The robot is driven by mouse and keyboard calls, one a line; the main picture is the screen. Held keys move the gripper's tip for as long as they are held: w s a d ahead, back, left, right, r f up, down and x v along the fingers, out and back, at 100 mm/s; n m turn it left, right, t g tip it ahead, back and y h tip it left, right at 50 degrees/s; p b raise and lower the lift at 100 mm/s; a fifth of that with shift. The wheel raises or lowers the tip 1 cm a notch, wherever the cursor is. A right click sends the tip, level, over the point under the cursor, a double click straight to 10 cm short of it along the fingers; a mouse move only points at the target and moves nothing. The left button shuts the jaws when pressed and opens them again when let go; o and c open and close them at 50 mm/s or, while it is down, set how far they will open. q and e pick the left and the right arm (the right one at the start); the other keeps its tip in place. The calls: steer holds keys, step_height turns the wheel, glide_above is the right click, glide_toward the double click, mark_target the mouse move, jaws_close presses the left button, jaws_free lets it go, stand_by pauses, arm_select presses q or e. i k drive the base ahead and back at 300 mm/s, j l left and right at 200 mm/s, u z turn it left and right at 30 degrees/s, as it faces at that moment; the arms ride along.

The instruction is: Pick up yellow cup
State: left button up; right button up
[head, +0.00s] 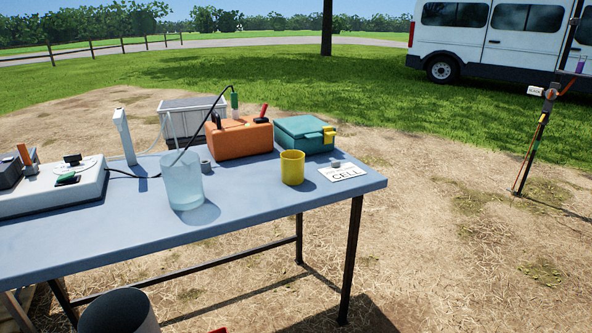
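The yellow cup (292,168) stands upright near the right end of the blue-grey table (235,204). Its open rim faces up and it looks empty, though its bottom is hidden. It stands in front of the teal case and to the left of a white card marked CELL (342,172). Neither of my grippers is in the head view.
A translucent beaker (182,182) stands left of the cup. Behind are an orange box (238,139) and a teal case (304,135) with a yellow latch. A white instrument (50,188) sits at left. A dark-mouthed bucket (120,312) is below the table's front edge.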

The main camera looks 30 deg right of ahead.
mark_target(292, 162)
steer(key=l, duration=0.75)
steer(key=k+l+u, duration=0.1)
steer(key=l, duration=1.35)
steer(key=k+u, duration=0.05)
